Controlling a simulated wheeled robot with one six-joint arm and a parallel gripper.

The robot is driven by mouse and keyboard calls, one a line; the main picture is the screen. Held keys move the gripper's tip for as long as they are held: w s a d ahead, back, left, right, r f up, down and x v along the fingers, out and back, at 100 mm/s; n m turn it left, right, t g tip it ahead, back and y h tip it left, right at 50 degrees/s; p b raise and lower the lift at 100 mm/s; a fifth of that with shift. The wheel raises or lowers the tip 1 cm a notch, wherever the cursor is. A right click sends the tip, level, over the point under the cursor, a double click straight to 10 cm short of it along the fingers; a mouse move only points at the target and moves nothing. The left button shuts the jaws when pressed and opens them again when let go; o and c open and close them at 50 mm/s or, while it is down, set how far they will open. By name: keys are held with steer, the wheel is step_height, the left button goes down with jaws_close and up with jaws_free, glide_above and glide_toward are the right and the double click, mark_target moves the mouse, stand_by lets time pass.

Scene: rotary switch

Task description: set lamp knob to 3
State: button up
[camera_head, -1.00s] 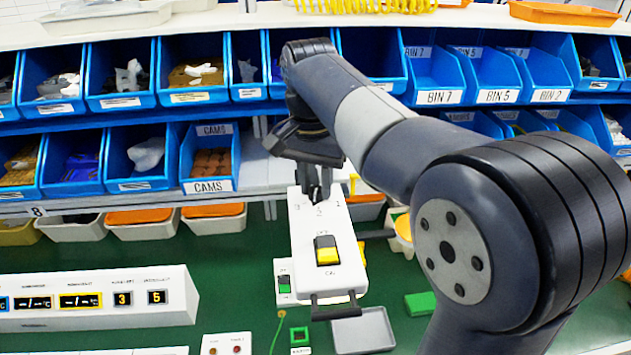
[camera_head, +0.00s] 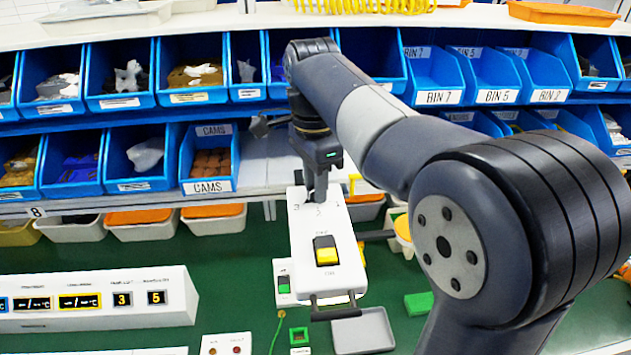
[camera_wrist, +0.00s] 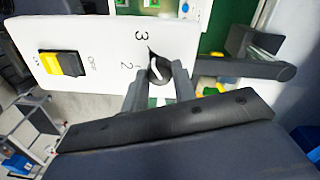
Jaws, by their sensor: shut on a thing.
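The lamp knob (camera_wrist: 158,68) is small and black with a white line, on a white box (camera_wrist: 100,42) that also shows in the head view (camera_head: 327,262). In the wrist view, the knob's dark tip points up toward the printed 3; a 2 is printed below and left of that 3. My gripper (camera_wrist: 160,80) is shut on the knob, one finger on each side. In the head view, my gripper (camera_head: 317,195) points down at the far end of the box and hides the knob.
The box has a yellow and black rocker switch (camera_head: 326,251) and a black handle (camera_head: 334,309) at its near end. Blue bins line the shelves behind. A display panel (camera_head: 90,300) stands at left; a grey tray (camera_head: 362,332) lies in front.

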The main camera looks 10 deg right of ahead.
stand_by(0.3)
steer(key=o, duration=1)
steer(key=r, duration=1)
steer(key=shift+w+a+r, duration=0.1)
steer(key=shift+w+r, duration=0.1)
steer(key=shift+r, duration=0.2)
steer(key=shift+f, duration=0.1)
steer(key=f, duration=1)
steer(key=shift+s+f, duration=0.2)
steer(key=shift+f, duration=0.15)
